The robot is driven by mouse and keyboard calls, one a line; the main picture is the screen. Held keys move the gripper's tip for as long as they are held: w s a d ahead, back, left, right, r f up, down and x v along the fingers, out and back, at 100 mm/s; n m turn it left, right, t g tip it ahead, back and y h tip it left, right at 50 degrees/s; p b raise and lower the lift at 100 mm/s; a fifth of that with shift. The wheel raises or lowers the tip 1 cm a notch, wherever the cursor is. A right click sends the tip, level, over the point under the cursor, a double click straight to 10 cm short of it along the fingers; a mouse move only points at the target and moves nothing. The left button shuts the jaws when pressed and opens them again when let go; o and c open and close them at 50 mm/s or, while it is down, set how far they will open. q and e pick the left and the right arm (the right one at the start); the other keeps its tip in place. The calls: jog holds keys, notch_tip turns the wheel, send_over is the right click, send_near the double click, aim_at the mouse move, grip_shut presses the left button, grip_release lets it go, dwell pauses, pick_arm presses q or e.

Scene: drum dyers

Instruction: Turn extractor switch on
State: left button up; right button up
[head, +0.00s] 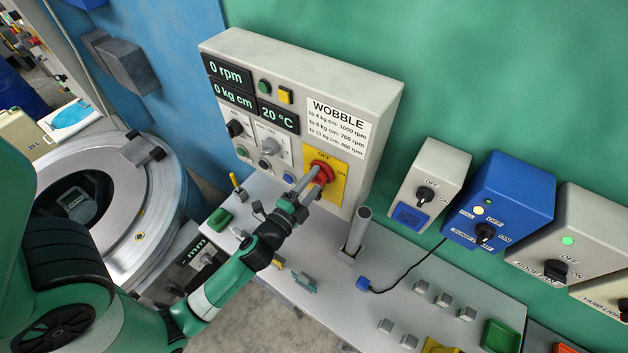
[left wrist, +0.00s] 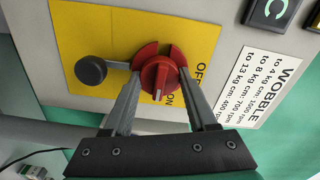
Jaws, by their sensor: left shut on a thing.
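The extractor's control box (head: 232,45) is pale grey with digital readouts and hangs on the green wall. A red rotary switch (head: 323,168) sits on its yellow plate (head: 330,192), marked OFF and ON. In the left wrist view, the red knob (left wrist: 158,78) has a pale mark pointing down, near the ON lettering. My left gripper (head: 312,183) is shut on this knob, with one finger (left wrist: 122,110) on each side. The fingers hide part of the knob's rim. My right gripper is not in view.
A dark round knob on a grey stem (left wrist: 91,70) is beside the switch. An upright metal tube (head: 359,228) stands on the bench (head: 330,258) below the box. Grey and blue switch boxes (head: 512,193) line the wall at right. A large drum (head: 150,215) is at left.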

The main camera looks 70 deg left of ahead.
pick_arm(q)
jog(key=o, duration=1.4)
jog(key=shift+c, duration=0.2)
jog(key=b+v, duration=0.6)
jog(key=v, duration=0.5)
jog(key=shift+s, duration=0.25)
jog(key=shift+d, duration=0.15)
